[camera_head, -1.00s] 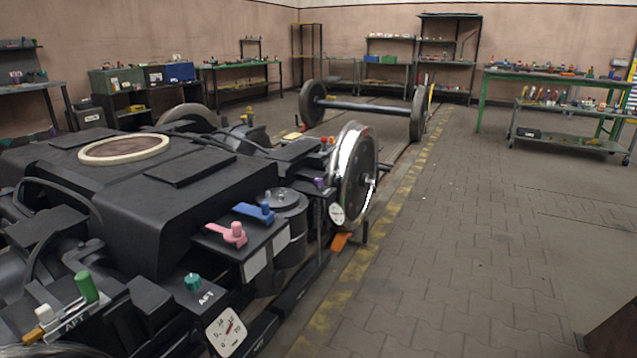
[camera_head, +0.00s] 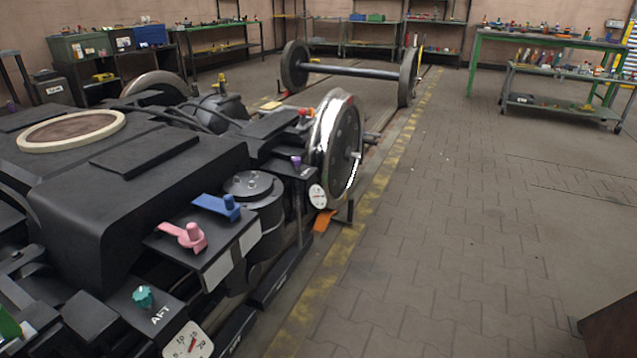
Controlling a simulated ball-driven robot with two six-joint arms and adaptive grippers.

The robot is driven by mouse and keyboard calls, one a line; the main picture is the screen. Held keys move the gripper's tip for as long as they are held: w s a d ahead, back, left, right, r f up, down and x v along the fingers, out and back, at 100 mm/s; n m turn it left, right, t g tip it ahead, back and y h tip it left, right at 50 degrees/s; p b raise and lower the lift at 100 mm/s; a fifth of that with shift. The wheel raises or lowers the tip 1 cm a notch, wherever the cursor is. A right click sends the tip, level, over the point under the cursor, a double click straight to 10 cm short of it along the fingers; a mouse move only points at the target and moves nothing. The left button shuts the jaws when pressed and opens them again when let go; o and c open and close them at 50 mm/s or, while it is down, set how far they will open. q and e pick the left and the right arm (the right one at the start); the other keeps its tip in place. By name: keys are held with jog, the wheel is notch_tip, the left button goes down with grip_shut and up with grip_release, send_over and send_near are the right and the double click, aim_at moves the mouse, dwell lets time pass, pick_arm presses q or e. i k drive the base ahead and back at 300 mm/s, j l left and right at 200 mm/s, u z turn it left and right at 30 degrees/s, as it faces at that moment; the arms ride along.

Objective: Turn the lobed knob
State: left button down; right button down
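The lobed knob (camera_head: 144,297) is small and teal. It stands upright on a dark plate marked AFT, on the near end of the black bogie (camera_head: 150,203), at the lower left of the head view. A white round-cornered gauge (camera_head: 188,342) with a red needle is just right of and below it. Neither of my grippers is in view, and nothing touches the knob.
A pink lever (camera_head: 187,236) and a blue lever (camera_head: 218,206) sit on a raised dark plate behind the knob. A purple knob (camera_head: 296,162) is farther back by the wheel (camera_head: 338,150). A green part (camera_head: 8,326) is cut off at the left edge. The paved floor (camera_head: 450,230) at right is open.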

aim_at(296, 161)
jog(key=i+l, duration=0.15)
jog(key=i, duration=0.25)
jog(key=i+l, duration=0.15)
jog(key=i, duration=0.25)
jog(key=i+l, duration=0.1)
jog(key=i, duration=0.3)
jog(key=i+l+u, duration=0.1)
jog(key=u, duration=0.25)
jog(key=i+l+u, duration=0.1)
jog(key=u, duration=0.2)
jog(key=i+l+u, duration=0.1)
jog(key=u, duration=0.25)
